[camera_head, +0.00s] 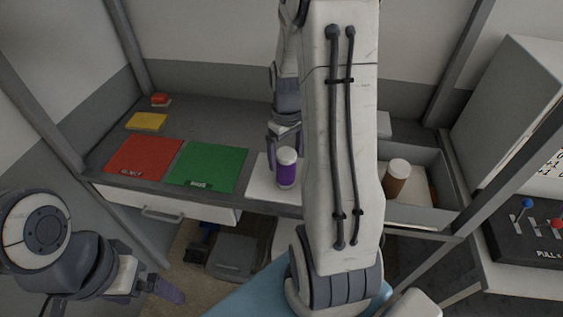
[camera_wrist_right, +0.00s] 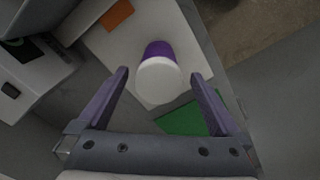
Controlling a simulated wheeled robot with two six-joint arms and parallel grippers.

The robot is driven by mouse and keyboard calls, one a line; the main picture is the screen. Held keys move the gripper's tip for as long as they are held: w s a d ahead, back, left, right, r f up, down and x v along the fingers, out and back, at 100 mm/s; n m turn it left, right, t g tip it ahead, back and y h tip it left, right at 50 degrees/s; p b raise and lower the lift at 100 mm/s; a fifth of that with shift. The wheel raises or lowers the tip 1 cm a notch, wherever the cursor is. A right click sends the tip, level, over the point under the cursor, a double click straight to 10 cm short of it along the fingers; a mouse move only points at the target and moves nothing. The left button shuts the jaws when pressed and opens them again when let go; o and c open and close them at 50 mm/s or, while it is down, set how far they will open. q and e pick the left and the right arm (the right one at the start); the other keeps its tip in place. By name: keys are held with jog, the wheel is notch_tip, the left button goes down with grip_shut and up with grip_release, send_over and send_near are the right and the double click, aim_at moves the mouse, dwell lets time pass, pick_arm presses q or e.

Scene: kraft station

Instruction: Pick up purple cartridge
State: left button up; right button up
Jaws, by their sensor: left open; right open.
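The purple cartridge (camera_head: 287,170) has a white cap and stands upright on a white sheet on the table in the head view. In the right wrist view the cartridge (camera_wrist_right: 159,70) shows from above, between and just beyond the fingertips. My right gripper (camera_wrist_right: 161,74) is open and empty, with one finger to each side of the cartridge. In the head view the right gripper (camera_head: 284,150) is right behind the cartridge, partly hidden by my arm. My left gripper (camera_head: 165,287) is open and empty at lower left, away from the table top.
A red mat (camera_head: 145,156) and green mat (camera_head: 207,163) lie left of the white sheet (camera_head: 262,180). A yellow pad (camera_head: 147,121) and red button (camera_head: 160,99) are behind. A brown, white-capped cartridge (camera_head: 396,178) stands in a grey tray (camera_head: 440,170) at right. My right arm hides the middle.

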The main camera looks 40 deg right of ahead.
aim_at(286, 172)
notch_tip(286, 172, down, 3)
jog(key=shift+w+a+r, duration=0.1)
jog(key=shift+w+r, duration=0.05)
jog(key=shift+f+p, duration=0.3)
jog(key=f, duration=0.2)
jog(key=f+p, duration=0.1)
jog(key=shift+s+f, duration=0.25)
jog(key=shift+f, duration=0.45)
grip_shut()
